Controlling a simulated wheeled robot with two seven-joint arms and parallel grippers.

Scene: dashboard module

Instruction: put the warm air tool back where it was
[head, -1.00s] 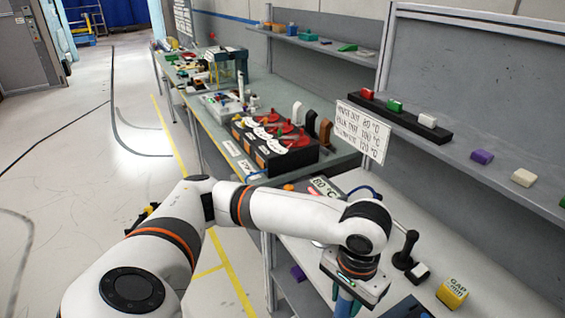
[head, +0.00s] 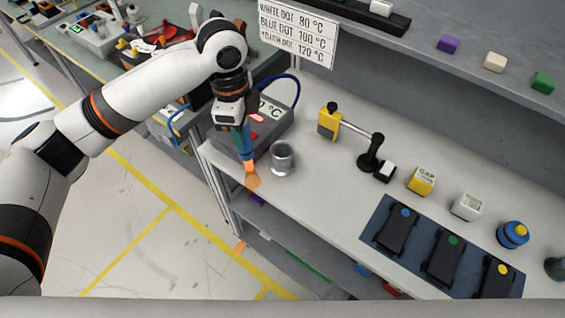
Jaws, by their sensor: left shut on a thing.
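My left gripper (head: 235,122) is shut on the warm air tool (head: 244,146), a blue-teal body with an orange nozzle pointing down. A faint orange glow shows just below the nozzle. The tool is near the front left edge of the white bench, in front of the grey heater box (head: 284,128). The box has a display reading "0 °C", partly hidden by my gripper, and a blue hose at its back. A grey metal cup (head: 283,158) stands empty-looking on the bench, just right of the nozzle and apart from it. My right gripper is out of view.
A yellow-and-black clamp piece (head: 329,121) and a black stand (head: 371,153) with a rod are right of the cup. A yellow GAP block (head: 422,181), a white block (head: 467,205) and a blue mat (head: 378,222) with three black pieces lie further right. A sign (head: 298,32) hangs above.

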